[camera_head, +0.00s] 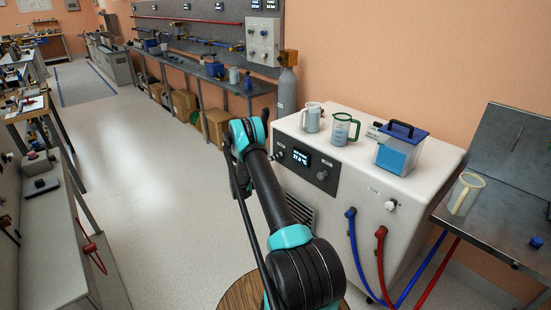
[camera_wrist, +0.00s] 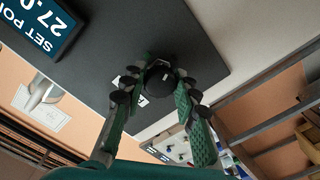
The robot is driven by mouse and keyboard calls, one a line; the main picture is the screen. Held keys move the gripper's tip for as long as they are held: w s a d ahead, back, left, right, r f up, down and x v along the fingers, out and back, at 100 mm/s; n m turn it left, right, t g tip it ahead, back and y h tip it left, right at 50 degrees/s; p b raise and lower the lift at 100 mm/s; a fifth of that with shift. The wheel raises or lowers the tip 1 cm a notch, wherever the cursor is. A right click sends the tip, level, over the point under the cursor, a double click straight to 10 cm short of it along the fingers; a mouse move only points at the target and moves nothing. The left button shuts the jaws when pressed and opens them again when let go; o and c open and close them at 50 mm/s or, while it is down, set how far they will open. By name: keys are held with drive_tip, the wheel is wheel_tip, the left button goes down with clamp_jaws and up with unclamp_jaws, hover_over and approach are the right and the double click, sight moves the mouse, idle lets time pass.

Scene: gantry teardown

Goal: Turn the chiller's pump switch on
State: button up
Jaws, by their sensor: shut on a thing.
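The chiller (camera_head: 420,175) is a white box with a dark control panel, standing against the orange wall. Its lit display (camera_head: 301,157) also shows upside down in the wrist view (camera_wrist: 42,22). In the wrist view, a round black knob with a pale mark, the pump switch (camera_wrist: 158,78), sits on the dark panel. My gripper (camera_wrist: 160,90) has its green fingers on both sides of this knob and is shut on it. A white label behind the knob is partly hidden. In the head view my gripper (camera_head: 243,150) is at the panel's left end, its fingertips hard to make out.
A second knob (camera_head: 322,175) is right of the display. Mugs (camera_head: 311,118) and a blue-lidded container (camera_head: 399,150) stand on top of the chiller. Blue (camera_head: 352,240) and red (camera_head: 380,260) hoses hang from its front. The floor to the left (camera_head: 150,160) is clear.

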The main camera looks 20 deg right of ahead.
drive_tip(key=n, duration=1.3)
drive_tip(key=shift+a, duration=0.1)
idle(0.5)
drive_tip(key=o, duration=1.2)
drive_tip(key=shift+c, duration=0.2)
drive_tip(key=v, duration=1.2)
